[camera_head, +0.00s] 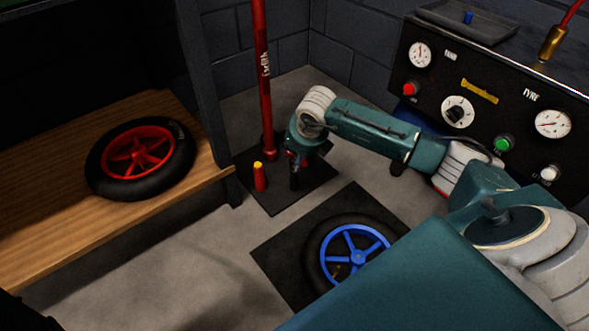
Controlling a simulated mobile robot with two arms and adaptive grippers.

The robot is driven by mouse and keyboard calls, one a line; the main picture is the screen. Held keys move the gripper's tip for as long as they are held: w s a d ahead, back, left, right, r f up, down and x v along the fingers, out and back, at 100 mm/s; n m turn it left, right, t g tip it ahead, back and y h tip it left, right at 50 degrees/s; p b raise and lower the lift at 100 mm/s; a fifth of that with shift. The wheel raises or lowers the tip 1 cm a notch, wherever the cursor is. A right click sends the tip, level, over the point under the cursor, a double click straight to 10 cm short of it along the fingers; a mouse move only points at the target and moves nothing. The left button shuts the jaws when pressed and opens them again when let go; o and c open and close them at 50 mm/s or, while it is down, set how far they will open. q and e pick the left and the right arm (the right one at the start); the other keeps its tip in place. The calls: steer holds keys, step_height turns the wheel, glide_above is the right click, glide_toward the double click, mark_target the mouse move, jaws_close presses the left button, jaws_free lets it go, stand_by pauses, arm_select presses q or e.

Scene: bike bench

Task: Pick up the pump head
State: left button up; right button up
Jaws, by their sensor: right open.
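A brass fitting (552,42) on a red hose, which looks like the pump head, stands at the top right above the gauge panel. A tall red floor pump (263,85) stands upright on a dark mat. A small red cylinder with a yellow top (260,177) stands beside its base; I cannot tell whether it is a pump part. My right gripper (295,178) is open, pointing down over the dark mat, right of the red cylinder and apart from it. It is far from the brass fitting. My left gripper is not in view.
A wooden bench (60,235) at left carries a red-rimmed wheel (138,158). A blue-rimmed wheel (350,252) lies on a black mat (283,262), partly hidden by my right arm. A black gauge panel (480,120) and a grey tray (470,22) are at right.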

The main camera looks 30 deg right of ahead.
mark_target(295, 159)
steer(key=b+x, duration=0.1)
steer(key=x, duration=0.2)
steer(key=shift+f, duration=0.15)
steer(key=shift+c, duration=0.5)
jaws_close()
steer(key=shift+w, duration=0.1)
